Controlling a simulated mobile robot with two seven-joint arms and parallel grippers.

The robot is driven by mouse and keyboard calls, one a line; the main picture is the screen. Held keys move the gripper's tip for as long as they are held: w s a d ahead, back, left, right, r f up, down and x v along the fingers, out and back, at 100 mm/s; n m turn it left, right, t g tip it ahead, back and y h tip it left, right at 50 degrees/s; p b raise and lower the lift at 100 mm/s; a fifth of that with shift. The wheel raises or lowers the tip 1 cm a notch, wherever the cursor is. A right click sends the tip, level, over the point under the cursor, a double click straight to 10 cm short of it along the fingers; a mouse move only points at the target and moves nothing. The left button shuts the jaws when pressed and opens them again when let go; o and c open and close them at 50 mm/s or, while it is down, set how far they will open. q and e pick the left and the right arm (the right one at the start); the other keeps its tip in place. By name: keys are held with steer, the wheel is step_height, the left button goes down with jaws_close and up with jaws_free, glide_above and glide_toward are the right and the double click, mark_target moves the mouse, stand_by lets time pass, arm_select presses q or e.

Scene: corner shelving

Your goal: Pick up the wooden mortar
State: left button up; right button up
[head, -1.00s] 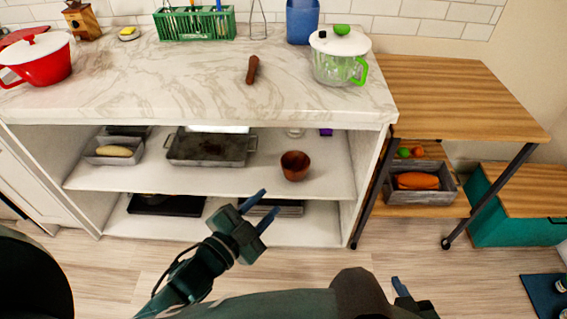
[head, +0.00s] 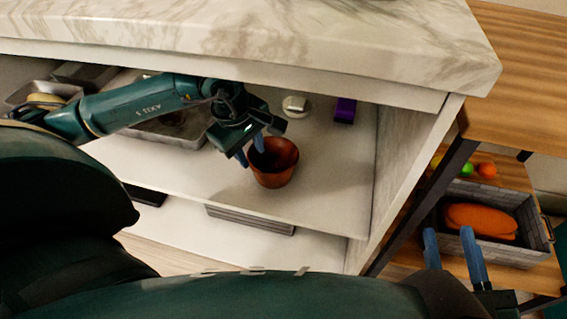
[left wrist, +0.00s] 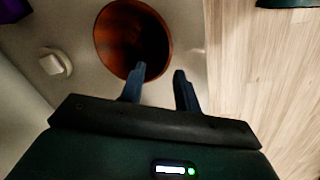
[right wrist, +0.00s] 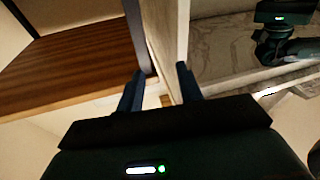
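The wooden mortar (head: 276,168), a reddish-brown bowl, stands upright on the white upper shelf under the counter. It also shows in the left wrist view (left wrist: 122,36). My left gripper (head: 250,150) is open at the mortar's left rim. In the left wrist view (left wrist: 159,72), one finger overlaps the bowl's opening and the other is outside the rim; I cannot tell whether either touches. My right gripper (head: 449,234) is open and empty, low at the right, and its fingers also show in the right wrist view (right wrist: 159,72).
The marble counter (head: 300,38) overhangs the shelf closely above my left arm. A metal tray (head: 180,128) is left of the mortar. A white round item (head: 295,106) and a purple item (head: 345,110) lie behind it. A side panel (head: 410,170) bounds the shelf at right.

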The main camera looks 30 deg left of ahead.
mark_target(256, 167)
arm_select(q)
steer(key=shift+w+f, duration=0.1)
steer(key=shift+f, duration=0.55)
steer(key=f+b, duration=0.1)
steer(key=f, duration=0.1)
steer(key=d+f+b, duration=0.1)
steer(key=f, duration=0.2)
steer(key=shift+w+f+b, duration=0.15)
steer(key=shift+f+b, duration=0.2)
steer(key=shift+f, duration=0.05)
jaws_close()
steer(key=shift+r, duration=0.1)
